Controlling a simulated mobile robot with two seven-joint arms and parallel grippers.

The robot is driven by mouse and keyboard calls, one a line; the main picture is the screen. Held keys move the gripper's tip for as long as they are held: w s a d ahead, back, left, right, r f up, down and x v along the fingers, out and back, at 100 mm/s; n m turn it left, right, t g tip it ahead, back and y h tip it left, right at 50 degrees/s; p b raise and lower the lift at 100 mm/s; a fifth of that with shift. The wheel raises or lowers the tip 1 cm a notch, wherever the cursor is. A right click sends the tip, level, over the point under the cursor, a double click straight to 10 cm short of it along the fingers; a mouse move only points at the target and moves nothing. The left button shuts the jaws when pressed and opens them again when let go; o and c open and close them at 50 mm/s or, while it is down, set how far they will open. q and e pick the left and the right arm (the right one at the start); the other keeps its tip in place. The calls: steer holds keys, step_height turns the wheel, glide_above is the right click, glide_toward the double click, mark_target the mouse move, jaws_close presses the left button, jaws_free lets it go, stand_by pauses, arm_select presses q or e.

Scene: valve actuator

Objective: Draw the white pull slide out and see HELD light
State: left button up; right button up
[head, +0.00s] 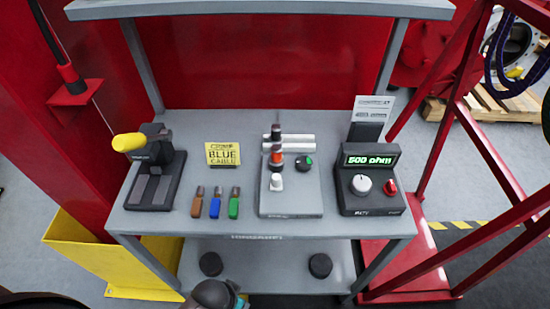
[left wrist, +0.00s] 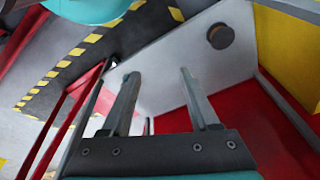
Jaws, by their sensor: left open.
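A grey panel plate (head: 300,203) lies flat on the bench in the head view. On it a small white piece (head: 276,183) stands below an orange and black post (head: 276,155), and white horizontal cylinders (head: 298,142) sit at its back; I cannot tell for sure which is the pull slide. A green-topped knob (head: 309,160) sits right of the post. No light labelled HELD is readable. My left gripper (left wrist: 160,75) is open and empty in the left wrist view, away from the panel. My right gripper is not in view.
A black box (head: 372,205) with a green display, white dial and red knob stands right of the panel. Brown, blue and green plugs (head: 215,207), a yellow sign (head: 222,154) and a yellow-handled press (head: 150,165) are left. A yellow bin (head: 110,265) and red frame flank the bench.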

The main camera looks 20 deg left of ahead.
arm_select(q)
steer(key=w+r+t+p, duration=0.1)
steer(key=w+r+p, duration=0.15)
steer(key=r, duration=1.25)
steer(key=w+d+r+m+t+h, duration=0.1)
steer(key=w+d+r+m+t, duration=0.25)
steer(key=w+r+t, duration=0.6)
steer(key=w+d+r+m+t+h, duration=0.15)
steer(key=w+r+m+t, duration=0.25)
steer(key=w+r, duration=1.1)
steer(key=d+r+m+t+h, duration=0.2)
steer(key=d+r+m+h, duration=0.6)
steer(key=d+r+m, duration=0.15)
steer(key=s+d+r+m+g+h, duration=0.25)
steer(key=d+m+g+h, duration=0.3)
steer(key=m, duration=0.35)
steer(key=s+d+r+m+g+h, duration=0.1)
steer(key=s+d+m+g+h, duration=0.25)
steer(key=d+m+g, duration=0.35)
steer(key=m+g+y, duration=0.6)
steer(key=m+y, duration=0.7)
steer(key=y, duration=0.7)
glide_toward(276, 177)
steer(key=f, duration=1)
steer(key=shift+w+a+f, duration=0.15)
steer(key=shift+w, duration=0.05)
